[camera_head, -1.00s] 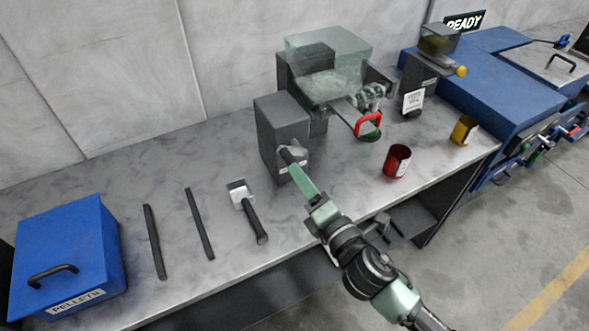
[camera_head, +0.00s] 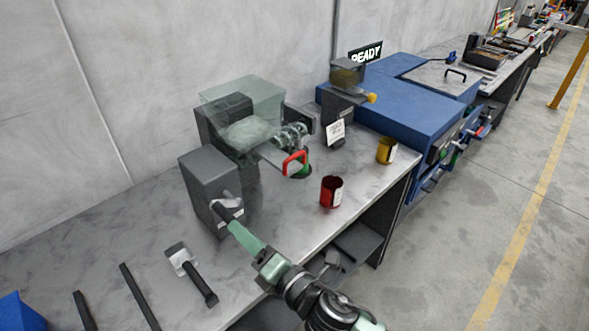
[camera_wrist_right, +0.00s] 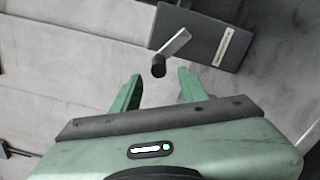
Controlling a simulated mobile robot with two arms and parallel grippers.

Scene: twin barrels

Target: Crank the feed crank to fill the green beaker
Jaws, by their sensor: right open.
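The feed crank (camera_head: 222,210) sticks out of the front of a grey box beside the feeder. In the right wrist view the crank (camera_wrist_right: 175,42) has a pale arm and a dark knob. My right gripper (camera_wrist_right: 159,76) is open, and the knob shows in the gap between its fingertips; I cannot tell whether they touch it. In the head view this gripper (camera_head: 230,224) is right at the crank. The green beaker (camera_head: 306,172) stands under the feeder's chute, mostly hidden behind a red handle. My left gripper is out of view.
The feeder has a clear hopper (camera_head: 243,105). A red beaker (camera_head: 331,192) and a yellow beaker (camera_head: 385,150) stand to the right. A scoop-like tool (camera_head: 190,273) and dark bars lie at the front left. A READY sign (camera_head: 366,53) shows behind.

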